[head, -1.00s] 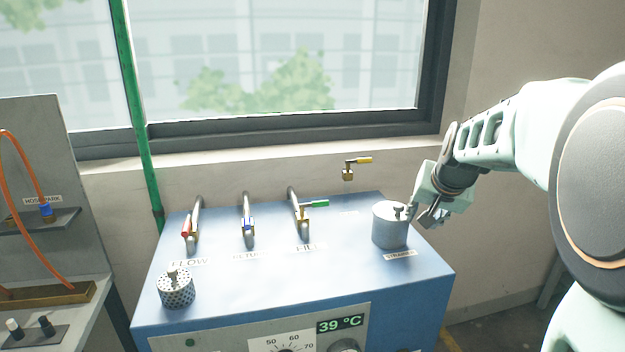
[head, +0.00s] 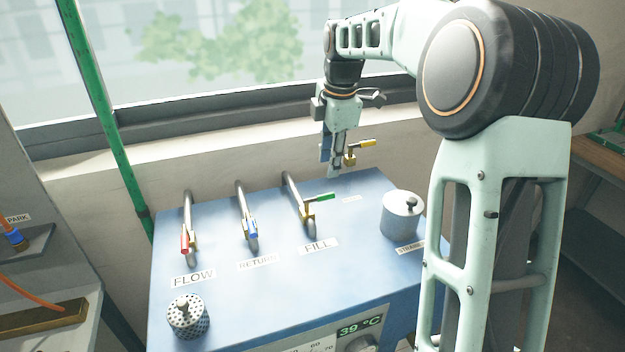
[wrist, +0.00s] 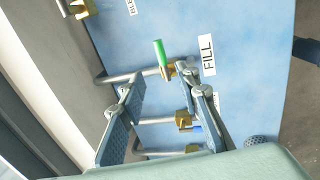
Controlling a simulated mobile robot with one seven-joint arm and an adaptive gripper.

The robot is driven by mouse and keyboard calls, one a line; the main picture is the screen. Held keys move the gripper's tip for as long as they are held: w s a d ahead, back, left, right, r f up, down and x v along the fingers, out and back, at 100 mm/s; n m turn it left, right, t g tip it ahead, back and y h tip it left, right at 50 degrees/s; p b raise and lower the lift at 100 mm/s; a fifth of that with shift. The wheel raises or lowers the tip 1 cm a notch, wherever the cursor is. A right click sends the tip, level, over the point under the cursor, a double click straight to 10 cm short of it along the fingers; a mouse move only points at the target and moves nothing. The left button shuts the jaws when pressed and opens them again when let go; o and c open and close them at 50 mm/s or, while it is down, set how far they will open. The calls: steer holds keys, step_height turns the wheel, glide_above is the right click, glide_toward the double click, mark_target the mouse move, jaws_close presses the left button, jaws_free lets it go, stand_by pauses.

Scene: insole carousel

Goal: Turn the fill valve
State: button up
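The fill valve has a green handle (head: 320,197) on a brass body at the end of a grey pipe, behind the FILL label (head: 318,247). Its handle points right, across the pipe. My gripper (head: 331,168) hangs fingers-down above the back of the blue console, behind and slightly right of the valve in the head view. In the wrist view my gripper (wrist: 157,76) has its two fingers spread with nothing held. The green handle (wrist: 160,54) shows just beyond the gap between the fingertips, and I see no clear contact.
The blue-handled return valve (head: 249,228) and red-handled flow valve (head: 186,243) stand left. A grey strainer pot (head: 402,214) stands right; a perforated basket (head: 188,316) is at front left. The console's middle is clear.

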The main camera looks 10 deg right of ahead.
mark_target(325, 196)
steer(key=f, duration=0.3)
steer(key=w+f, duration=0.1)
steer(key=f, duration=0.3)
steer(key=w+f, duration=0.1)
steer(key=f, duration=0.2)
steer(key=shift+a+f, duration=0.15)
steer(key=shift+f, duration=0.05)
steer(key=shift+c, duration=0.4)
jaws_close()
